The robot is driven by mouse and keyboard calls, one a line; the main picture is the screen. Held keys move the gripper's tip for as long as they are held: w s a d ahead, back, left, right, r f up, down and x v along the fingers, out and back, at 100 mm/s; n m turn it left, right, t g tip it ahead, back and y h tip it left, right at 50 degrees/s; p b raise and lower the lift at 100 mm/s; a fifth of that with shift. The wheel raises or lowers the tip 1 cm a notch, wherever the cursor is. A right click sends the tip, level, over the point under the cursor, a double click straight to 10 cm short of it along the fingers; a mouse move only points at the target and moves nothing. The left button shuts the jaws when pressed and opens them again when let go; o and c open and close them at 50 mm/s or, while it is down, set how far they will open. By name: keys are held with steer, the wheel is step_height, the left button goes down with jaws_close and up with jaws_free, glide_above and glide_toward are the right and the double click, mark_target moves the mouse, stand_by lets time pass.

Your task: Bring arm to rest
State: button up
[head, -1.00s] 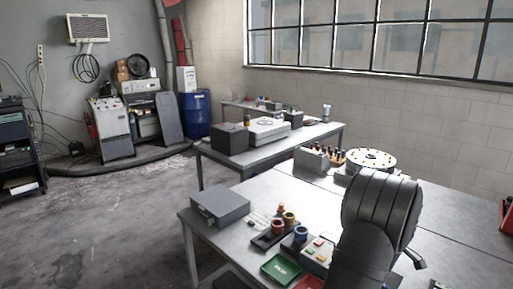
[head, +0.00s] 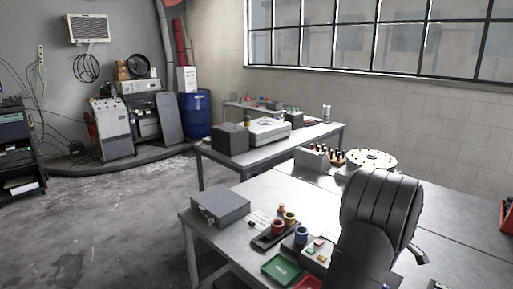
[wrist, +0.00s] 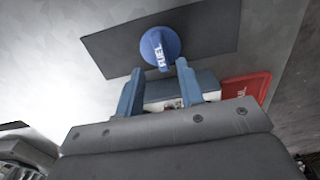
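My gripper (wrist: 158,88) shows in the wrist view with its two blue fingers apart and nothing held between them. Past the fingertips a round blue piece with a white-lettered label (wrist: 158,47) lies on a dark flat plate (wrist: 218,32). It appears apart from the fingers. In the head view my dark arm rises over the right part of the near table (head: 455,230). The arm hides my gripper there.
A red tray (wrist: 247,88) lies right of my gripper. The near table also bears a grey case (head: 220,206), a green tray (head: 281,269), a button box (head: 317,252), red, yellow and blue rollers (head: 278,227), and a round white turntable (head: 371,160). The table's right part looks mostly clear.

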step_height(320, 180, up, 7)
step_height(320, 180, down, 12)
steer(key=shift+r, duration=0.25)
step_height(320, 180, up, 4)
steer(key=shift+f, duration=0.1)
steer(key=s+d+r, duration=0.4)
steer(key=s+r, duration=0.3)
steer(key=s, duration=0.4)
steer(key=w+a+r+n, duration=0.1)
steer(key=w+a+n, duration=0.25)
steer(key=w, duration=0.65)
steer(key=w+a+r+n, duration=0.1)
steer(key=w+a+n, duration=0.3)
steer(key=w, duration=0.5)
steer(key=w+a+n, duration=0.4)
steer(key=w+a, duration=1.1)
steer(key=a, duration=0.4)
steer(key=shift+f+n, duration=0.2)
steer(key=shift+n, duration=0.15)
